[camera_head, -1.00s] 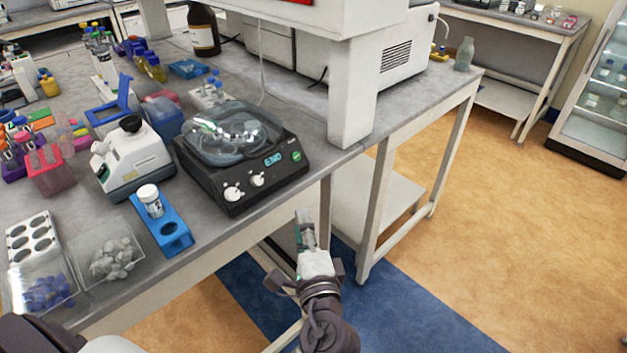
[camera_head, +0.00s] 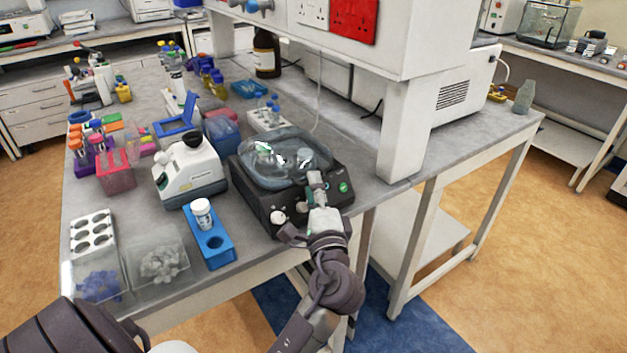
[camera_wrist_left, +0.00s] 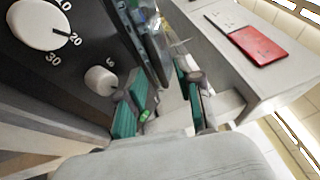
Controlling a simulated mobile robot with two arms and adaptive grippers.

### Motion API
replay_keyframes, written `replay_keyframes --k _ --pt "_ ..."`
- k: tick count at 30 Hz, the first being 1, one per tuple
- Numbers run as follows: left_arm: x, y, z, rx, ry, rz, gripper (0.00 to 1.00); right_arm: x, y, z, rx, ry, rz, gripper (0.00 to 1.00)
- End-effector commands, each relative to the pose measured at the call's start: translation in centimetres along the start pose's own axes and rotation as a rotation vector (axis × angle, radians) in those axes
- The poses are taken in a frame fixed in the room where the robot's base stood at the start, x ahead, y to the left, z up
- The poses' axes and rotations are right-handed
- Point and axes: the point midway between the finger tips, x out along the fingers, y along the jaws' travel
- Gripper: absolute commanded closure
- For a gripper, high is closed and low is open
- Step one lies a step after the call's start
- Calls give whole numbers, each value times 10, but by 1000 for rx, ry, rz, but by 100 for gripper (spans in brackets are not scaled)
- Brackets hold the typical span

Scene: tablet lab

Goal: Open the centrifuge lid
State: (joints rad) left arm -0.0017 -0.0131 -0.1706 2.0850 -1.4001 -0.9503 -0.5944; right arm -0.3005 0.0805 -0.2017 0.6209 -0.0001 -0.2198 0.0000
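The centrifuge (camera_head: 250,196) is a black box with white dials and a lit display, standing near the front edge of the bench. Its clear domed lid (camera_head: 272,158) lies down over the top. My left gripper (camera_head: 315,180) is at the centrifuge's front right, partly covering the front panel and display. In the left wrist view, my left gripper (camera_wrist_left: 168,95) has its two green-padded fingers apart with nothing between them. The front panel with its dials (camera_wrist_left: 42,24) is close on the left there. My right gripper is not in view.
A blue rack (camera_head: 222,254) with a white-capped bottle and a white instrument (camera_head: 190,175) stand left of the centrifuge. A white shelf post (camera_head: 402,130) rises close to its right. Clear trays (camera_head: 182,243) sit at the front left. The floor in front is free.

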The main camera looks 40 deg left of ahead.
Motion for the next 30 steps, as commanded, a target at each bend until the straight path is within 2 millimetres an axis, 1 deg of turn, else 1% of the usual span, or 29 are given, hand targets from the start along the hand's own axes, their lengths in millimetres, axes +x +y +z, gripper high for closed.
replay_keyframes --k 1,4,12,14,18,19,30 --pt "5 -1 0 0 -1 0 65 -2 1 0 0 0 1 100" --pt "9 0 0 0 -1 -1 65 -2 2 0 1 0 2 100" --pt "10 0 0 0 0 0 65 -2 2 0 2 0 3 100" --pt "10 0 0 0 0 0 73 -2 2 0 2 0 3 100" --pt "10 0 0 0 0 0 96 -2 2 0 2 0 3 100" --pt "10 0 0 0 0 0 100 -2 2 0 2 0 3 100" --pt "10 0 0 0 0 2 100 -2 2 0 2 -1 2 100"
